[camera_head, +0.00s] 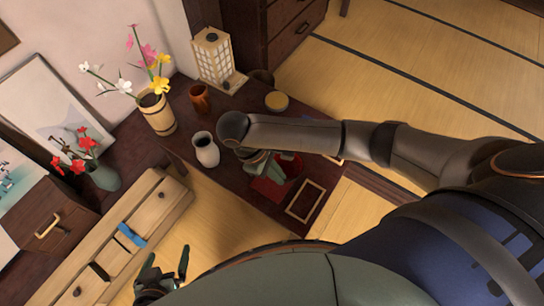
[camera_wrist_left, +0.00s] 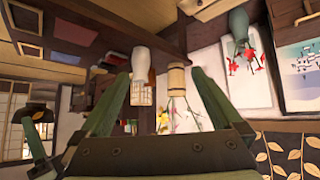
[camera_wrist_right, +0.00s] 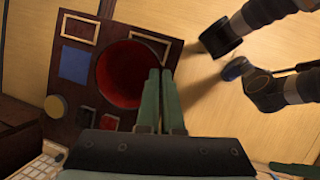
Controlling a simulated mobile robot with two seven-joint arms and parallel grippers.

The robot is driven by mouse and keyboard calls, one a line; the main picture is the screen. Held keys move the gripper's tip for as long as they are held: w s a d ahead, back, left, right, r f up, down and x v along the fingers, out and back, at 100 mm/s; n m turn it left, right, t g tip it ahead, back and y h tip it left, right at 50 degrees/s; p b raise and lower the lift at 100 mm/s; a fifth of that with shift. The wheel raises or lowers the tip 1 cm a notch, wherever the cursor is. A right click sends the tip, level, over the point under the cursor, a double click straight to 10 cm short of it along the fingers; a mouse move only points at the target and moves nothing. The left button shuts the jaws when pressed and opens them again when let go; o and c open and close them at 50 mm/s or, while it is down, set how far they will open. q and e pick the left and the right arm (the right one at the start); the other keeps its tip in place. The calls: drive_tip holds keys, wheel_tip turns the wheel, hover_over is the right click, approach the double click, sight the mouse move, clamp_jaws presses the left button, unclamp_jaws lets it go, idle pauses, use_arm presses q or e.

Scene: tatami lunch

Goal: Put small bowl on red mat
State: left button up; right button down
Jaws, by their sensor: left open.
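The red mat (camera_head: 264,190) lies on the dark low table, partly covered by my right gripper and arm in the head view. A round bowl with a dark red inside (camera_wrist_right: 125,75) fills the middle of the right wrist view. My right gripper (camera_wrist_right: 160,72) has its fingers close together at the bowl's right rim, apparently pinching it. The bowl hides the mat in that view, and its height above the mat cannot be told. My right gripper (camera_head: 280,160) is over the table. My left gripper (camera_head: 167,258) is open and empty, low and left, away from the table.
A pale vase (camera_head: 205,150), brown cup (camera_head: 200,98), yellow-topped pot (camera_head: 276,101), dark bowl (camera_head: 262,78) and lantern (camera_head: 213,60) stand at the table's back. A blue mat (camera_wrist_right: 75,65) and wooden frame (camera_head: 305,201) lie nearby. A wooden drawer unit (camera_head: 155,205) stands left.

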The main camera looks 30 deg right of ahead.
wheel_tip(320, 180, down, 7)
drive_tip(key=a+n+t+b, duration=0.3)
drive_tip(key=n, duration=0.6)
drive_tip(key=n+t+y+b, duration=0.3)
drive_tip(key=n+t+b, duration=0.1)
drive_tip(key=n+b, duration=0.6)
hover_over(285, 185)
drive_tip(key=shift+n, duration=0.6)
wheel_tip(285, 185, down, 18)
drive_tip(key=shift+a+r+p, duration=0.1)
drive_tip(key=shift+r+p, duration=0.05)
drive_tip(key=shift+p, duration=0.2)
drive_tip(key=shift+f, duration=0.5)
use_arm(q)
wheel_tip(285, 185, down, 9)
drive_tip(key=w+d, duration=0.1)
drive_tip(key=d, duration=0.1)
drive_tip(key=shift+w+d+f+h, duration=0.15)
drive_tip(key=shift+w+d+h, duration=0.15)
drive_tip(key=shift+h, duration=0.1)
